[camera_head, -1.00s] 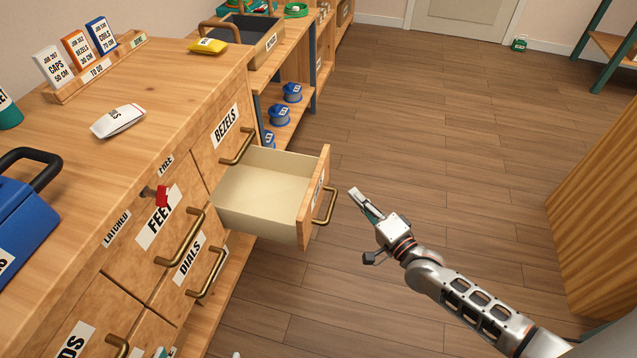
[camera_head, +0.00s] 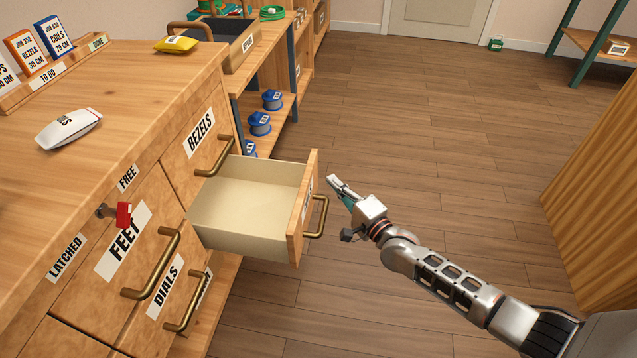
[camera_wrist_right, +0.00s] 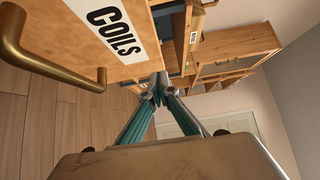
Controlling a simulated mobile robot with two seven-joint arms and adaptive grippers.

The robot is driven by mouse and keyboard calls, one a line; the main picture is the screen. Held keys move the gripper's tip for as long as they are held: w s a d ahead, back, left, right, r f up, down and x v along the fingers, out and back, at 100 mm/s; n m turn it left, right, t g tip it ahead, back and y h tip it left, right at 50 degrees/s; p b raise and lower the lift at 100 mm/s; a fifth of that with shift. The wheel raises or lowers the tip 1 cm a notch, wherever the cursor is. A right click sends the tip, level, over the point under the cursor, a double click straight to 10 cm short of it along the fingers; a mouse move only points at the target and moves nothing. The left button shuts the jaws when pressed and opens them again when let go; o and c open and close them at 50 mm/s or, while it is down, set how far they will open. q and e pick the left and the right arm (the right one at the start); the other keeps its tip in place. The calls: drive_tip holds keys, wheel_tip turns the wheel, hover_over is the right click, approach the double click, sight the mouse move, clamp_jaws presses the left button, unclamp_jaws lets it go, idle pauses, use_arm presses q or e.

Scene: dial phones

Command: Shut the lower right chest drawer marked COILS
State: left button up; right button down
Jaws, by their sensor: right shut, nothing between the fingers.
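The COILS drawer (camera_head: 250,205) of the wooden chest is pulled out and empty, its cream inside showing in the head view. Its front carries a brass handle (camera_head: 321,216). In the right wrist view the drawer front (camera_wrist_right: 85,50) with its COILS label and handle (camera_wrist_right: 45,60) fills the upper left. My right gripper (camera_head: 333,181) is shut and empty, just right of the drawer front near its far end. Its teal fingers meet at the tips in the wrist view (camera_wrist_right: 158,88). Whether they touch the front is unclear. My left gripper is out of view.
A FEET drawer (camera_head: 110,255), a DIALS drawer (camera_head: 165,300) and a BEZELS drawer (camera_head: 190,140) look shut. A red-handled latch (camera_head: 123,213) sits between FREE and LATCHED labels. The floor (camera_head: 420,140) to the right is clear.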

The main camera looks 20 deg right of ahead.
sight(312, 173)
drive_tip(key=w+a, duration=0.1)
drive_tip(key=a, duration=0.2)
drive_tip(key=shift+w+f, duration=0.15)
drive_tip(key=shift+w, duration=0.25)
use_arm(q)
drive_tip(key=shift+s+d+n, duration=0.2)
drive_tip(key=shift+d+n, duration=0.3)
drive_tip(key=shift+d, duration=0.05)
use_arm(e)
drive_tip(key=shift+w+a, duration=0.2)
drive_tip(key=shift+w, duration=0.05)
